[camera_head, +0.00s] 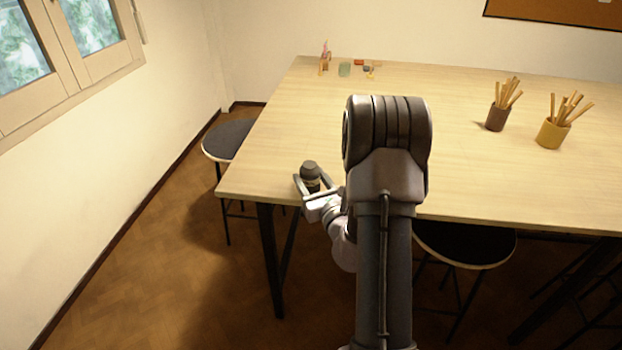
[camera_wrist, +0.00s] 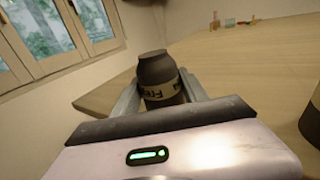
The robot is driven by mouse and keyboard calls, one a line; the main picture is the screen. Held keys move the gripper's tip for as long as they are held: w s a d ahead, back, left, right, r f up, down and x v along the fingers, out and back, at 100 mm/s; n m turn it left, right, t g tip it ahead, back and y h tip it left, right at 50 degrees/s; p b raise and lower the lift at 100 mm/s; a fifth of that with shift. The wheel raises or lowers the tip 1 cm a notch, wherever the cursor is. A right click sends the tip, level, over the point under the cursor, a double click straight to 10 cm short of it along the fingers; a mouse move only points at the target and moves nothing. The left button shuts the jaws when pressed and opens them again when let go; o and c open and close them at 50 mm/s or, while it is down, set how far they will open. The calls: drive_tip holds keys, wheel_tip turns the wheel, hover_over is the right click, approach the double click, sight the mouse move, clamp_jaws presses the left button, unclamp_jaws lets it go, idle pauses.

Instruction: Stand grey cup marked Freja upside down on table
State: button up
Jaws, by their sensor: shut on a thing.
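The grey cup (camera_head: 310,171) is dark with a beige label band. It is between the fingers of my gripper (camera_head: 314,187), over the front left part of the table (camera_head: 450,180). In the wrist view the cup (camera_wrist: 157,70) stands roughly upright between both fingers, and part of the name shows on its band. A smooth, closed-looking end faces up, with no opening visible. My gripper (camera_wrist: 165,95) is shut on the cup. The cup's lower end is hidden, so I cannot tell whether it touches the table.
A brown pot (camera_head: 496,118) and a yellow pot (camera_head: 551,134), both with sticks, stand at the right. Small items, including a green cup (camera_head: 344,69), stand at the far left corner. Stools (camera_head: 228,140) stand by the table. The tabletop's middle is clear.

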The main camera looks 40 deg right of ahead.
drive_tip(key=shift+f, duration=0.15)
drive_tip(key=o, duration=1.4)
drive_tip(key=shift+c, duration=0.2)
